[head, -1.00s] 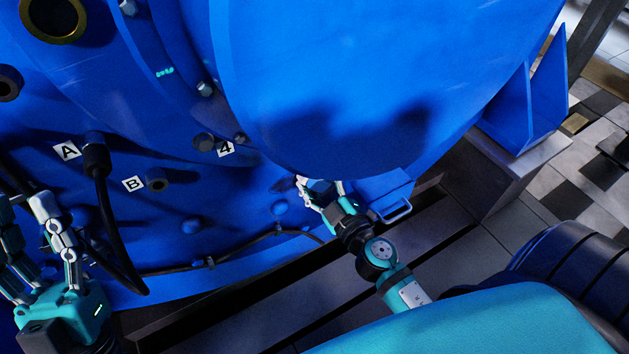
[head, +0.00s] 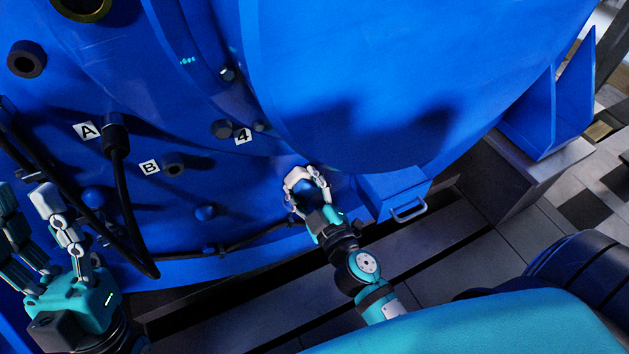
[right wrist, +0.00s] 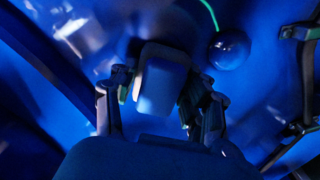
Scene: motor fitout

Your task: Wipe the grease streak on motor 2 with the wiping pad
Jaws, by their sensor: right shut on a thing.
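The large blue machine housing (head: 430,70) fills most of the head view; no number on it tells me it is motor 2. My right gripper (head: 307,184) is at the lower front face, just below the bulging cover. In the right wrist view its fingers (right wrist: 160,100) are shut on a small block-shaped pad (right wrist: 162,82), which looks blue in this light. I cannot tell whether the pad touches the face. No grease streak can be made out clearly. My left gripper (head: 28,215) is at the lower left, fingers apart and empty.
Black cables (head: 125,205) hang from a plug beside label A (head: 86,131). Label B (head: 149,167), label 4 (head: 243,136) and bolt heads are on the face. A blue box with a handle (head: 395,190) juts out right of my right gripper. A round knob (right wrist: 229,48) is close by.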

